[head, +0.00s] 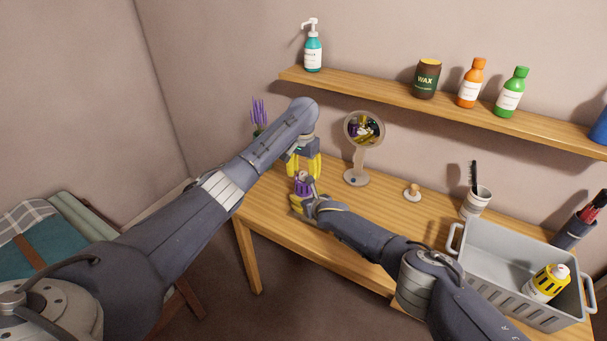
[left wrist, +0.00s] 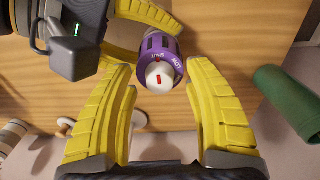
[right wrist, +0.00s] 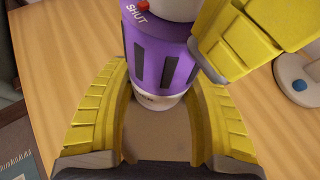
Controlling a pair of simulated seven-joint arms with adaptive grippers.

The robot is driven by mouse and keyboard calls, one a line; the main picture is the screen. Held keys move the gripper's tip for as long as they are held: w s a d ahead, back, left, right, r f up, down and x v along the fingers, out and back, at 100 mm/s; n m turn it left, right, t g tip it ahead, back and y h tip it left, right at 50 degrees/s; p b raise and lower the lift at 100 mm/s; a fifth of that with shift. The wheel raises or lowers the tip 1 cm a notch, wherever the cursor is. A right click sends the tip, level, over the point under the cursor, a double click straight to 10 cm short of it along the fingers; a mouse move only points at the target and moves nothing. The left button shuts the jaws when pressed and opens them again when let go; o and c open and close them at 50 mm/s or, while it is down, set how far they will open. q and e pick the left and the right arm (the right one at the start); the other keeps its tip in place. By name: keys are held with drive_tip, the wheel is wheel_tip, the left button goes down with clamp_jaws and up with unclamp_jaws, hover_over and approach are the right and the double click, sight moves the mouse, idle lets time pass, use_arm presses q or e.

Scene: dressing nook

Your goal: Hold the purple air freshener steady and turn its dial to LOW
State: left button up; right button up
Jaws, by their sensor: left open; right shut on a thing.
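The purple air freshener (head: 303,184) stands near the table's left front edge. In the left wrist view its white dial (left wrist: 160,76) faces me, with SHUT and LOW lettered on the purple collar. A red mark on the dial points towards SHUT. My right gripper (head: 306,200) is shut on the purple body, which shows between its yellow fingers in the right wrist view (right wrist: 162,60). My left gripper (head: 304,174) is open above, its fingers on either side of the dial with gaps. The freshener's lower part is partly hidden by the right gripper.
A round mirror (head: 357,178) stands just right of the grippers. Lavender (head: 258,112) is behind my left arm. A shelf (head: 390,92) is above.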

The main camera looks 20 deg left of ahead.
use_arm(q)
clamp_jaws()
idle(0.6)
drive_tip(key=m, duration=0.5)
drive_tip(key=shift+m, duration=0.4)
drive_tip(key=m, duration=0.5)
drive_tip(key=shift+m, duration=0.4)
unclamp_jaws()
idle(0.3)
drive_tip(key=shift+r, duration=0.1)
